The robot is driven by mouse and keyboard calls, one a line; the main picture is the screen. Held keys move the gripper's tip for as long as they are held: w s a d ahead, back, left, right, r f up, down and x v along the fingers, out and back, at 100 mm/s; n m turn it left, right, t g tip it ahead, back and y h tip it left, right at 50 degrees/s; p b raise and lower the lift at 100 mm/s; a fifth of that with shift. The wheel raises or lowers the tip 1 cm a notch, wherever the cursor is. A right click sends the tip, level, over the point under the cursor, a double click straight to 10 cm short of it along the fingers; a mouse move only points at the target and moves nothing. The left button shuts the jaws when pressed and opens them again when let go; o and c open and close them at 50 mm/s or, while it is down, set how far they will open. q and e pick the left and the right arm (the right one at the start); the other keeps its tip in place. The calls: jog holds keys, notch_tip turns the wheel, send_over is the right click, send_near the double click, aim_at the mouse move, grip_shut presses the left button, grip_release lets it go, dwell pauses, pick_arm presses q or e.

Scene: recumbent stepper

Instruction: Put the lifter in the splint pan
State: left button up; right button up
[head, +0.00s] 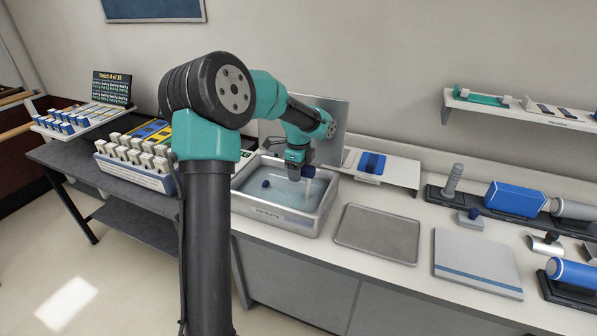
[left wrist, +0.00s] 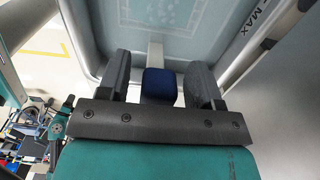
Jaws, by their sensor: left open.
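The splint pan (head: 283,218) is a grey, open, water-filled basin on the counter in the head view. The lifter (head: 308,172), with a dark blue grip and pale shaft, stands at the pan's right side, its lower part over or in the water. My left gripper (head: 297,168) is over the pan beside the lifter. In the left wrist view, my left gripper (left wrist: 160,75) is open, with the lifter's blue grip (left wrist: 159,88) between its fingers. I cannot tell whether either finger touches it. My right gripper is not in view.
Another small blue piece (head: 265,184) shows inside the pan. A flat grey tray (head: 377,234) lies right of it, then a pale board (head: 477,262). A rack of white blocks (head: 135,165) stands left. Several blue and grey tools crowd the counter's right end.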

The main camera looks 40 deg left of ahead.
pick_arm(q)
notch_tip(320, 180, up, 12)
jog(key=shift+f, duration=0.1)
dwell(0.4)
dwell(0.3)
